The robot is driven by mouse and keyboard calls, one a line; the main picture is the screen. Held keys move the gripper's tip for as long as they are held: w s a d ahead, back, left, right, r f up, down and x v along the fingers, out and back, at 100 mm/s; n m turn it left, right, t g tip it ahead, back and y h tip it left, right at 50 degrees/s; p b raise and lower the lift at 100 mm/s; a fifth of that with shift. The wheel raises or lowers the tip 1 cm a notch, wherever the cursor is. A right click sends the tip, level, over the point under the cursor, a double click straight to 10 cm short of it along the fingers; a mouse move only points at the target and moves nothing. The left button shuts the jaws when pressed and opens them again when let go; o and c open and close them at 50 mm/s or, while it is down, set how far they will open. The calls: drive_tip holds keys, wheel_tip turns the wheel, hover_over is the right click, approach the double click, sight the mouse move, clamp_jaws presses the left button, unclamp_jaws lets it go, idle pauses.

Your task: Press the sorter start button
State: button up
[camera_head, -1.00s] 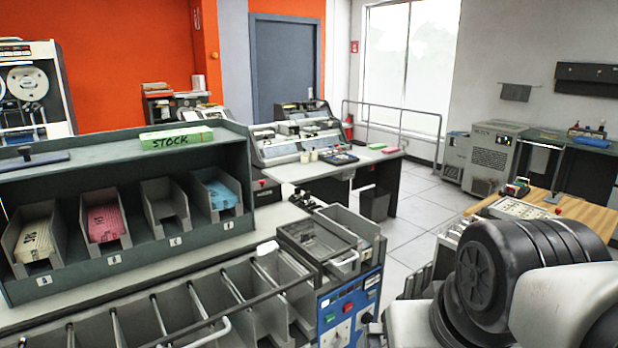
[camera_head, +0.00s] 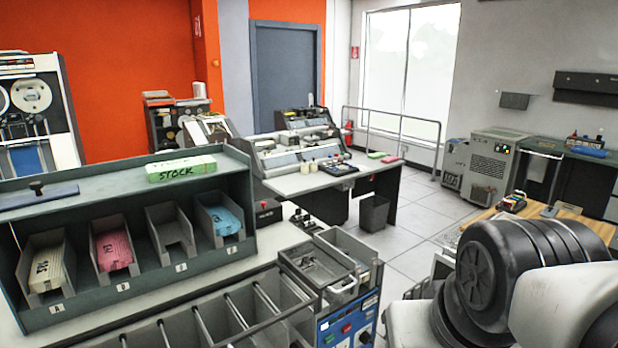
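The sorter is the long grey machine in front of me, with a row of open pockets (camera_head: 215,320) and a hopper tray (camera_head: 318,262) at its right end. Below the hopper, a blue control panel (camera_head: 335,327) faces right-front, cut off by the lower picture edge. It carries a red button (camera_head: 346,328), a dark knob and small labels. The labels are too small to read, so I cannot tell which control is the start button. My gripper is out of view; only thick arm links show at lower right, apart from the panel in the picture.
A desk with a machine (camera_head: 300,181) stands behind. A wooden table (camera_head: 570,229) is at right. Tiled floor (camera_head: 408,232) is free between them.

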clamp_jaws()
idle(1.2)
